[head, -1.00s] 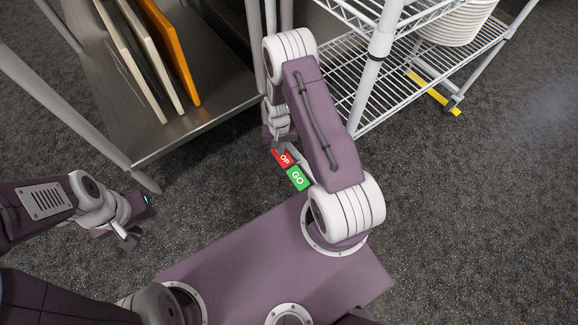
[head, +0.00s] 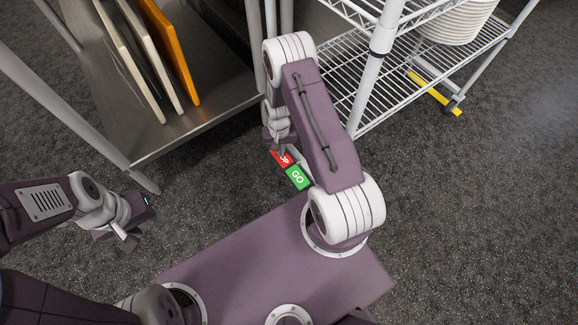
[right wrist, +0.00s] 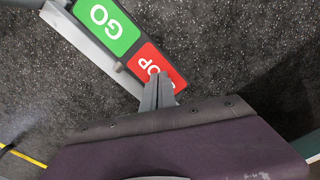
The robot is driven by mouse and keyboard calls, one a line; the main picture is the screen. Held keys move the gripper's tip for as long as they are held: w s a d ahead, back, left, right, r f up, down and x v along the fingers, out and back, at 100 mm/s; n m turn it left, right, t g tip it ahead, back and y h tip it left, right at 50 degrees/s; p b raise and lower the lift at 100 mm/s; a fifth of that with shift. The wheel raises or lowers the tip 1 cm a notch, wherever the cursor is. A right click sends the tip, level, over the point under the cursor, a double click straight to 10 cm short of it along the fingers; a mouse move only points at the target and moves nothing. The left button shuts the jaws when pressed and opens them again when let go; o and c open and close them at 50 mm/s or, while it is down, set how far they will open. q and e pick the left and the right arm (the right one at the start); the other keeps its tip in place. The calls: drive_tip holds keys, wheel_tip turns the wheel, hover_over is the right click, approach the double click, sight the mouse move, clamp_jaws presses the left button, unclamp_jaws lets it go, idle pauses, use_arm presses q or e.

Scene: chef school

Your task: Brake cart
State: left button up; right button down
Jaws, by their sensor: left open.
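A brake pedal bar has a green GO pad (head: 297,177) and a red STOP pad (head: 280,158) in the head view. It is low to the floor beside the white wire cart (head: 356,118); my right arm hides where they join. In the right wrist view the GO pad (right wrist: 106,26) and STOP pad (right wrist: 158,66) lie on a grey bar. My right gripper (right wrist: 160,88) has its fingers together and empty, tips over the STOP pad's edge. Whether they touch it I cannot tell. My left gripper (head: 128,236) is open and empty above the floor at left.
A metal shelf unit (head: 200,120) with upright boards, one orange (head: 170,50), stands at upper left. White stacked dishes (head: 455,22) sit on the cart. A yellow bar (head: 434,93) is by a caster (head: 451,106). The dark floor at right is clear.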

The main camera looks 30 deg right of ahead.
drive_tip(key=shift+f+b, duration=0.3)
drive_tip(key=shift+f, duration=0.2)
wheel_tip(320, 180, up, 7)
drive_tip(key=p, duration=0.7)
drive_tip(key=shift+r, duration=0.2)
drive_tip(key=shift+f, duration=0.15)
